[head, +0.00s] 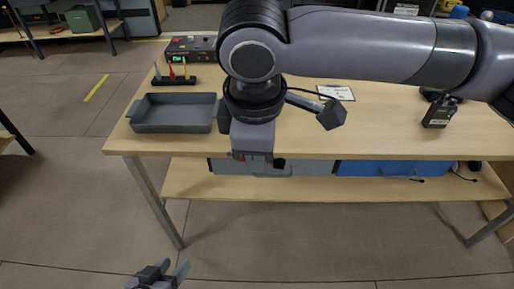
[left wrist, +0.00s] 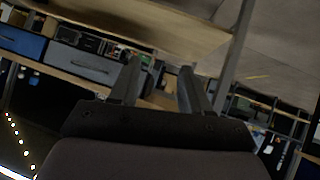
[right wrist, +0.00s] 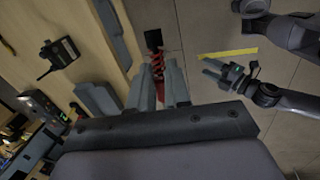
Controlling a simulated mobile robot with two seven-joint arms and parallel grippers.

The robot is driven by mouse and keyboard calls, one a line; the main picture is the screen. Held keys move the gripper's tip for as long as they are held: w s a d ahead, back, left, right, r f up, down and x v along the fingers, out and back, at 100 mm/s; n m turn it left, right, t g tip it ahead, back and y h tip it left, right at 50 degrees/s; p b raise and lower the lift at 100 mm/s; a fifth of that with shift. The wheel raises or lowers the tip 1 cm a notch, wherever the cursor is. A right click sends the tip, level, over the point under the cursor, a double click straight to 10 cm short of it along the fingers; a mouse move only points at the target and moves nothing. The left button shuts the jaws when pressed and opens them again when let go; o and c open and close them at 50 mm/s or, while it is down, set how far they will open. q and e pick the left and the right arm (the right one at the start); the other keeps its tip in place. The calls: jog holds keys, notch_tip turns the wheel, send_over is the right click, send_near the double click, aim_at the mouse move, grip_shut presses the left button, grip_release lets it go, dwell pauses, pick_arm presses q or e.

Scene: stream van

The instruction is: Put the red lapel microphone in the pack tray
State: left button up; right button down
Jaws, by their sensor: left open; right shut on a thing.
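My right gripper (right wrist: 158,90) is shut on the red lapel microphone (right wrist: 158,68), which shows as a thin red piece between the fingers with a black block at its far end. In the head view the right gripper (head: 252,150) is in front of the table's front edge, right of the pack tray, and mostly hides what it holds. The pack tray (head: 173,126) is a shallow grey tray at the table's left end; its visible floor looks empty. My left gripper (head: 165,274) is low at the bottom left, off the table, open and empty; its open fingers also show in the left wrist view (left wrist: 157,85).
A small rack (head: 175,81) with upright coloured pieces and a dark box (head: 192,46) stand behind the tray. A clipboard (head: 336,92) and a black device (head: 438,112) lie to the right. A grey drawer (head: 310,168) and a blue drawer (head: 375,168) sit below the tabletop.

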jog(key=shift+d, duration=0.1)
pick_arm(q)
jog(key=shift+s+f+m+y, duration=0.2)
jog(key=shift+s+m+y, duration=0.1)
jog(key=shift+s+m, duration=0.8)
jog(key=shift+c, duration=0.4)
pick_arm(e)
jog(key=w+d+f+m+g+h, duration=0.1)
jog(key=d+f+m, duration=0.4)
jog(key=d+m, duration=0.3)
jog(key=w+d+f+m+g+h, duration=0.1)
jog(key=d+f+m, duration=0.3)
jog(key=d+m, duration=0.5)
jog(key=d, duration=0.5)
jog(key=shift+w+f, duration=0.35)
